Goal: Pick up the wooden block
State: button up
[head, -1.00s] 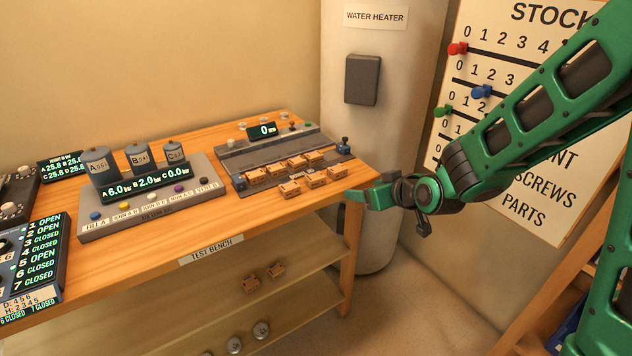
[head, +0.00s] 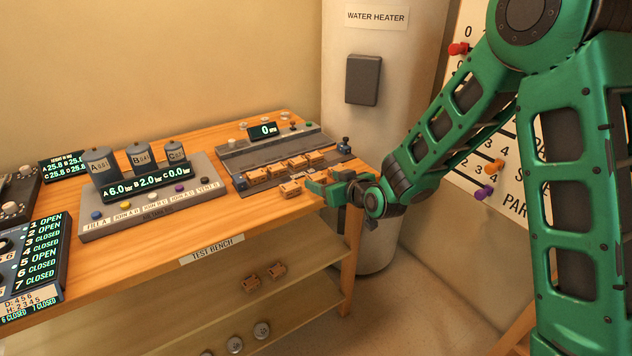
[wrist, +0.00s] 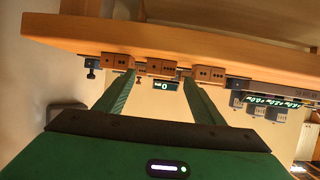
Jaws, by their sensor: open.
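Several small orange-brown wooden blocks sit in two rows on a grey rig on the bench. One block (head: 290,189) stands at the near edge, just left of my gripper (head: 320,187). My gripper is open and empty at the bench's right front edge, and it hides part of the near row in the head view. The wrist view looks inverted. There, a dotted block (wrist: 160,67) shows between the two green fingers (wrist: 157,76), ahead of them. Other blocks show to the left (wrist: 114,60) and right (wrist: 210,74). I cannot tell which block is meant.
The wooden bench (head: 130,270) has a control panel with three canisters (head: 140,158) left of the rig. Two more blocks (head: 264,276) lie on the shelf below. A water heater (head: 350,120) stands behind the bench. The floor at right front is clear.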

aim_at(317, 177)
jog(key=shift+x, duration=1.65)
jog(key=c, duration=1.1)
jog(key=shift+r, duration=0.1)
